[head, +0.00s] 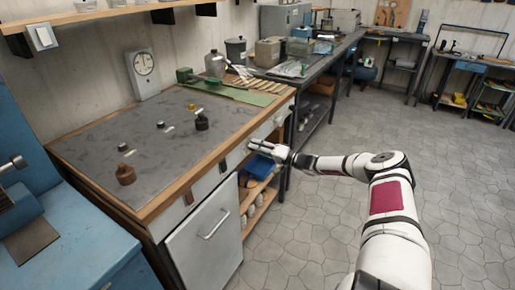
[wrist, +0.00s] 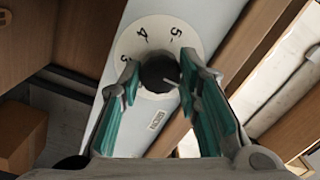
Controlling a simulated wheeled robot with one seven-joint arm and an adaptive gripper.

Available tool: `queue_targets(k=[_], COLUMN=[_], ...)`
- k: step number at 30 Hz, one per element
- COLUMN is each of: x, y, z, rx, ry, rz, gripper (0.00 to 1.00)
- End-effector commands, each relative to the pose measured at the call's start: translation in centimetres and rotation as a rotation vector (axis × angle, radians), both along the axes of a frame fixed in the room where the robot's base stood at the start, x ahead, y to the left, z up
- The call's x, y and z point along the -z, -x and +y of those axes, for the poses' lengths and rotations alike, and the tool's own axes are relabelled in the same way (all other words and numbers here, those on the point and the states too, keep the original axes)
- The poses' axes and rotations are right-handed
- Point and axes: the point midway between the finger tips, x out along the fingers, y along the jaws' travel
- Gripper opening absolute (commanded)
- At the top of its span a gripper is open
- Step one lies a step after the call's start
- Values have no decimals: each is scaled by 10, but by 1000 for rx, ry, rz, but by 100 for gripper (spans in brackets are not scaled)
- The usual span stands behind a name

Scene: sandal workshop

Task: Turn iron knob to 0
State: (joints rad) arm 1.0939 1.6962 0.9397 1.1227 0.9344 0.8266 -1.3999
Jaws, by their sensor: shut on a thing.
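The iron knob (wrist: 158,74) is a dark round knob on a round white dial (wrist: 150,35) in the wrist view. The numbers 3, 4 and 5 show on the dial; the rest is hidden by the knob and fingers. A pale mark on the knob points to the right and slightly down, past the 5. My gripper (wrist: 161,68) has one teal-padded finger on each side of the knob and is shut on it. In the head view my gripper (head: 255,146) is at the bench's front panel and the knob cannot be made out.
A white door with a handle (head: 208,235) is below. A blue bin (head: 259,166) sits on the shelf under my gripper. The tiled floor at right is clear.

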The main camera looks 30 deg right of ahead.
Motion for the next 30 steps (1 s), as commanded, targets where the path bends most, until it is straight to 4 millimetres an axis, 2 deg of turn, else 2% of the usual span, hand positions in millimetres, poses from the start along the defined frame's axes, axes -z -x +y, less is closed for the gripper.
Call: queue_targets(k=[17,18,20,30], x=[1,1,1,0], y=[0,0,0,2], z=[0,0,0,-2], rx=[0,0,0,0], ry=[25,25,25,25], rz=[-12,-12,-12,-13], gripper=[3,40,51,51])
